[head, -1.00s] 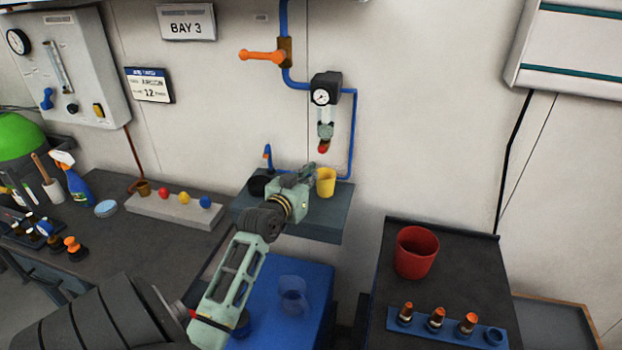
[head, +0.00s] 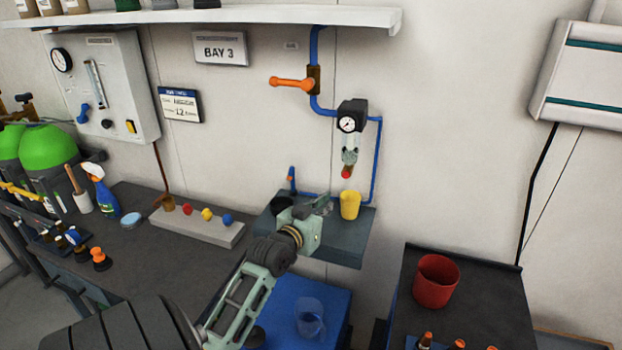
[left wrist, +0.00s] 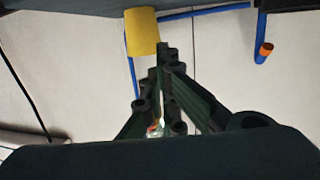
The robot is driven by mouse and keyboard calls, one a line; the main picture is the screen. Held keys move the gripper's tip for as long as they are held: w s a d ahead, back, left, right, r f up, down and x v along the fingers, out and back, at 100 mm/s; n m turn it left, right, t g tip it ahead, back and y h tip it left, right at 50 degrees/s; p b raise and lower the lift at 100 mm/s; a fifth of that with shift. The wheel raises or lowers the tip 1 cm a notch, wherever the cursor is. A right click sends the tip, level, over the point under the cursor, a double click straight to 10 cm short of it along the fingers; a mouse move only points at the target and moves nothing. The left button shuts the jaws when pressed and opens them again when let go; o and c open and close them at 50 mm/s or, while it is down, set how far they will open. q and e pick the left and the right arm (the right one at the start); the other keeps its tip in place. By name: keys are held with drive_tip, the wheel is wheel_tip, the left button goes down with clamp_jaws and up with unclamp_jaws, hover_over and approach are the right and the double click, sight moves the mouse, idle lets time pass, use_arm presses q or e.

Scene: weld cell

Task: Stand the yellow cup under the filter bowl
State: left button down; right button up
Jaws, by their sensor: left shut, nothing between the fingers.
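The yellow cup (head: 350,206) stands upright on the grey wall shelf (head: 345,250), below the filter bowl (head: 349,156) with its red drain tip. From this angle the cup looks nearly in line under the bowl. My left gripper (head: 326,203) is shut and empty, just left of the cup and apart from it as far as I can tell. In the left wrist view, which appears upside down, the yellow cup (left wrist: 142,32) shows beyond the shut fingertips (left wrist: 163,48). My right gripper is not in view.
Blue pipe (head: 376,150) runs behind the yellow cup. A clear cup (head: 310,318) stands on the blue surface below. A red bin (head: 436,282) stands on the right-hand bench.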

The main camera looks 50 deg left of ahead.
use_arm(q)
drive_tip(key=f+b+v, duration=0.1)
drive_tip(key=v, duration=0.7)
drive_tip(key=shift+s+d+b, duration=0.2)
drive_tip(key=shift+s+b, duration=0.1)
drive_tip(key=shift+b, duration=0.1)
drive_tip(key=shift+f, duration=0.15)
